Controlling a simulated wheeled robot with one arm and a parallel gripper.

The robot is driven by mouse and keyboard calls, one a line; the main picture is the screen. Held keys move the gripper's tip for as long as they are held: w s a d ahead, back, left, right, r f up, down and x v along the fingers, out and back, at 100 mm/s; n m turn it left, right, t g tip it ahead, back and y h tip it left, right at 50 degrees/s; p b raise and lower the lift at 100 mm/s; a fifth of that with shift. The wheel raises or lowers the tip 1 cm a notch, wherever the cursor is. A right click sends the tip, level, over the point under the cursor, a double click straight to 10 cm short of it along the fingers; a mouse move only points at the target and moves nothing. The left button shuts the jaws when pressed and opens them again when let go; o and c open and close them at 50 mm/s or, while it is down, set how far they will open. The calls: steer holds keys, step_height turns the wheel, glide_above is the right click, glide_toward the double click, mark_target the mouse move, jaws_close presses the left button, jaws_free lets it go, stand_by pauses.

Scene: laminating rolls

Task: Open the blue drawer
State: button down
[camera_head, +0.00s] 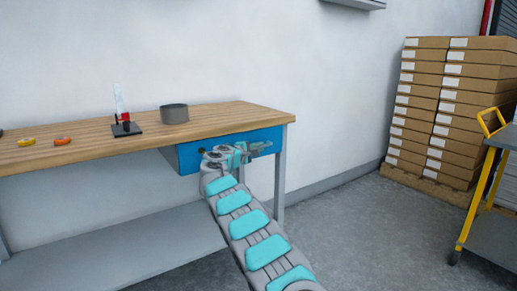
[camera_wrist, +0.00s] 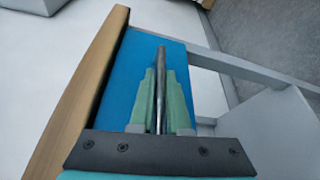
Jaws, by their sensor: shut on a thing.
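The blue drawer (camera_head: 189,158) sits under the right end of the wooden workbench, and its front looks flush with the bench. In the wrist view the blue drawer front (camera_wrist: 121,88) fills the area beyond my fingers. A metal bar handle (camera_wrist: 161,60) runs along the drawer front. My gripper (camera_wrist: 161,97) is shut on the handle, with one green finger on each side of it. In the head view my gripper (camera_head: 243,154) is at the drawer front, and my arm hides part of the drawer and most of the handle.
Stacked boxes (camera_head: 440,105) and a yellow-framed cart (camera_head: 485,195) stand at the right. Floor before the drawer is clear.

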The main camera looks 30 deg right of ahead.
steer(key=shift+f, duration=0.1)
steer(key=s+b, duration=1.7)
steer(key=s, duration=1)
steer(key=shift+s, duration=0.3)
steer(key=c, duration=0.9)
jaws_free()
steer(key=p+v, duration=0.1)
steer(key=v, duration=0.7)
